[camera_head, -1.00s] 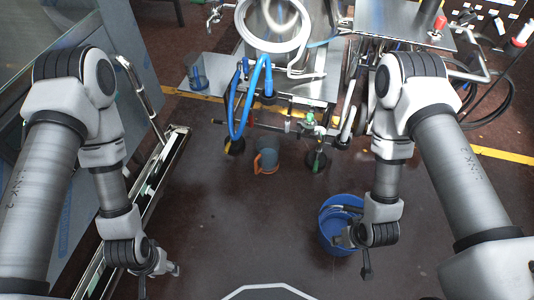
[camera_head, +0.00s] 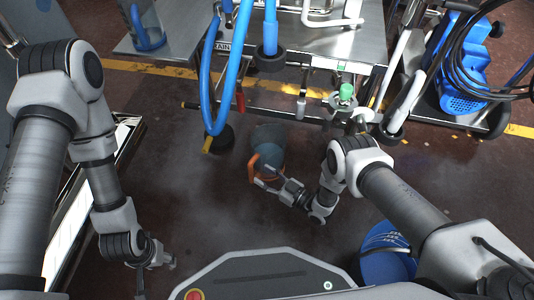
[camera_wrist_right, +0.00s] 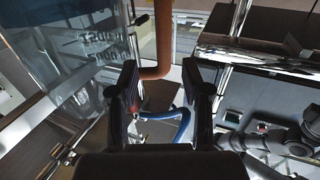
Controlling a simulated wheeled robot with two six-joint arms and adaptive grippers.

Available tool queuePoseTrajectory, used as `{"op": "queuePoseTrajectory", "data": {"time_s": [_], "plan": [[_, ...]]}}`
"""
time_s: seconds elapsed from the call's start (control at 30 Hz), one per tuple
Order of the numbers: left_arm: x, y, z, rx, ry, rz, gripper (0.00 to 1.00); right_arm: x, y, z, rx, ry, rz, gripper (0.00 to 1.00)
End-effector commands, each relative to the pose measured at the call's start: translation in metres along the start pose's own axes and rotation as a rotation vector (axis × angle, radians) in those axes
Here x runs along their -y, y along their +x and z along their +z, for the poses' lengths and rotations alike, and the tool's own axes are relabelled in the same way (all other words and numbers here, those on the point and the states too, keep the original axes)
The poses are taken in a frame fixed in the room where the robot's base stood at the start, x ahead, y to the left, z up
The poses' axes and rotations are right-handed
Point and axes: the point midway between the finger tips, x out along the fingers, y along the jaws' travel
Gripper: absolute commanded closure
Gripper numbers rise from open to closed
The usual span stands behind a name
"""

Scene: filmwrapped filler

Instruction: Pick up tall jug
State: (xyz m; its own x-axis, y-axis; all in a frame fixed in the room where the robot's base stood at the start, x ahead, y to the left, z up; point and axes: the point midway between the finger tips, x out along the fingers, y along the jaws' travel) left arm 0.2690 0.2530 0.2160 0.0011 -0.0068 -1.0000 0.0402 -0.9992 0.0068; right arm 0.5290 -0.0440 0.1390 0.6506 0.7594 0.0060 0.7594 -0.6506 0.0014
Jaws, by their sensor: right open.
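A clear grey-blue jug with an orange handle (camera_head: 267,142) stands on the floor in front of the steel trolley in the head view. In the right wrist view the clear jug wall (camera_wrist_right: 75,50) with printed marks fills the upper left. Its orange handle (camera_wrist_right: 164,35) shows just past and between the fingertips. My right gripper (camera_head: 262,178) is open beside the handle, and its two black fingers (camera_wrist_right: 160,85) stand apart. I cannot tell whether they touch the handle. My left gripper (camera_head: 165,263) hangs low at left, away from the jug; its jaw state is unclear.
Another clear jug with a blue base (camera_head: 147,28) stands on the steel trolley (camera_head: 190,38). A blue hose (camera_head: 207,95) hangs left of the floor jug. A metal-framed edge (camera_head: 85,210) runs along the left.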

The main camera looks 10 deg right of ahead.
Motion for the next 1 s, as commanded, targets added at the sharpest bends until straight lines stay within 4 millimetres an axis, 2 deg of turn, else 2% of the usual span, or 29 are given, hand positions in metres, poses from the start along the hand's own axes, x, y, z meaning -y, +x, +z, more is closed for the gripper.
{"op": "queuePoseTrajectory", "data": {"time_s": [0.17, 0.33, 0.57, 0.6, 0.73, 1.0], "plan": [[0.000, 0.014, -0.001, -0.002, -0.003, 0.000, 0.49, 0.003, 0.022, 0.002, 0.002, 0.000, 0.000, 0.52], [0.001, 0.032, -0.002, -0.004, -0.006, -0.001, 0.49, 0.005, 0.053, 0.000, 0.001, -0.001, 0.000, 0.52], [0.001, 0.030, -0.002, -0.005, -0.007, -0.001, 0.49, 0.005, 0.059, -0.004, 0.006, 0.001, 0.004, 0.52], [0.001, 0.030, -0.002, -0.005, -0.007, -0.001, 0.49, 0.005, 0.059, -0.004, 0.006, 0.001, 0.004, 0.55], [0.001, 0.030, -0.002, -0.005, -0.007, -0.001, 0.49, 0.005, 0.059, -0.004, 0.006, 0.001, 0.004, 1.00], [0.001, 0.030, -0.002, -0.005, -0.007, -0.001, 0.49, 0.004, 0.060, -0.005, 0.001, -0.003, 0.003, 1.00]]}}
